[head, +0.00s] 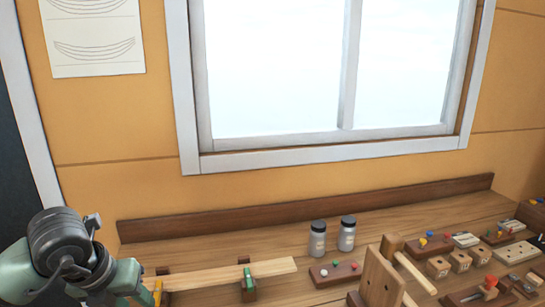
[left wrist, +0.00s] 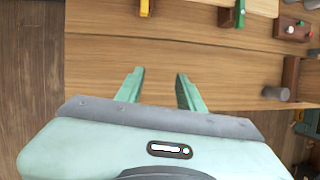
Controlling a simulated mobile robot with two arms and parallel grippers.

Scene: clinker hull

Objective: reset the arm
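My left arm (head: 75,262) comes in at the lower left of the head view, beside the workbench. In the left wrist view my left gripper (left wrist: 157,82) has its two green fingers spread apart with nothing between them. The fingers are over bare bench top near its front edge. In the head view the fingers cannot be made out. My right arm and gripper are in neither view.
The bench (head: 215,252) holds a pale plank (head: 215,275) on supports with a green clamp (head: 248,280), two grey-lidded jars (head: 318,240), a peg block (head: 335,273), a wooden upright (head: 381,280) and several small blocks at right. Bare bench lies in front of the plank.

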